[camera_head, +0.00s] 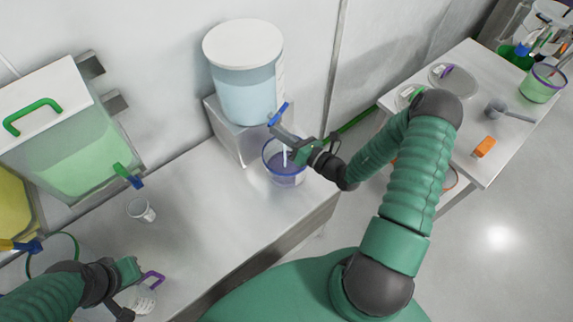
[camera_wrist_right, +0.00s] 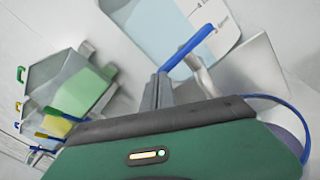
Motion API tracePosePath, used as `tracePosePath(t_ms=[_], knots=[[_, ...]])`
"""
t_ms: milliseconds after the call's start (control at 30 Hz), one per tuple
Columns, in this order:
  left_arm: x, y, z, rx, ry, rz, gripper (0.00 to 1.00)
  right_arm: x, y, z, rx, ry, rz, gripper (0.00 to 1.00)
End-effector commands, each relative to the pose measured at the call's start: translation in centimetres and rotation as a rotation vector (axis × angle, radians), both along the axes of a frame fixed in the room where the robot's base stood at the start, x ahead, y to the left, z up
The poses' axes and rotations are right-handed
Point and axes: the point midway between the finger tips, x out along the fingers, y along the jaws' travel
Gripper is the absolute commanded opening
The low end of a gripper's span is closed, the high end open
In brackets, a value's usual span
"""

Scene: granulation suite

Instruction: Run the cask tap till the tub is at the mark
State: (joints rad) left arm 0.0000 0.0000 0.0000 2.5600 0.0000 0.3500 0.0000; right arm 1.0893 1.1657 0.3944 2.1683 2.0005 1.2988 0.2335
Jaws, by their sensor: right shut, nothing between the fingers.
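The cask (camera_head: 246,92) is a clear round vessel with a white lid and pale blue liquid, standing on a metal stand against the wall. Its tap has a blue lever (camera_head: 278,113), also in the right wrist view (camera_wrist_right: 196,46). The tub (camera_head: 286,176) has a blue rim and bluish-purple contents and sits below the tap. A thin pale streak in the tub looks like running liquid; its mark cannot be made out. My right gripper (camera_head: 274,124) is shut and empty at the lever. My left gripper (camera_head: 139,274) is at lower left, its jaws unclear.
A tank of green liquid (camera_head: 85,165) with a green-and-blue tap stands at left, beside a yellow one (camera_head: 12,210). A small clear cup (camera_head: 141,210) stands on the bench. A side table (camera_head: 462,165) at right holds a scoop (camera_head: 497,108) and an orange item (camera_head: 484,147).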

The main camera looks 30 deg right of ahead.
Motion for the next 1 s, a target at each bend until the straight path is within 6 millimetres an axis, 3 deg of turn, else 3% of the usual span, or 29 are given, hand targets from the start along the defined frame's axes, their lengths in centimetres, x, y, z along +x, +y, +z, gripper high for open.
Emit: tracePosePath(t_ms=[200, 600, 867, 933, 1000], knots=[[0.0, 0.0, 0.1, 0.0, 0.0, 0.0, 0.0, 1.0, 0.2, 0.0, -0.001, 0.0, -0.001, 0.0], [0.0, 0.0, 1.2, 0.0, 0.0, 0.0, 0.0, -3.2, -1.0, 0.1, 0.0, 0.0, -0.001, 0.0], [0.0, 0.0, 1.2, 0.0, 0.0, 0.0, 0.0, -3.7, -1.1, 0.0, -0.001, 0.0, 0.0, 0.0], [0.0, 0.0, 1.1, 0.0, 0.0, 0.0, 0.0, -3.7, -0.8, 0.0, -0.006, 0.0, 0.011, 0.0], [0.0, 0.0, 0.8, 0.0, 0.0, 0.0, 0.0, -3.8, 0.8, -0.1, -0.041, 0.002, 0.076, 0.0]])
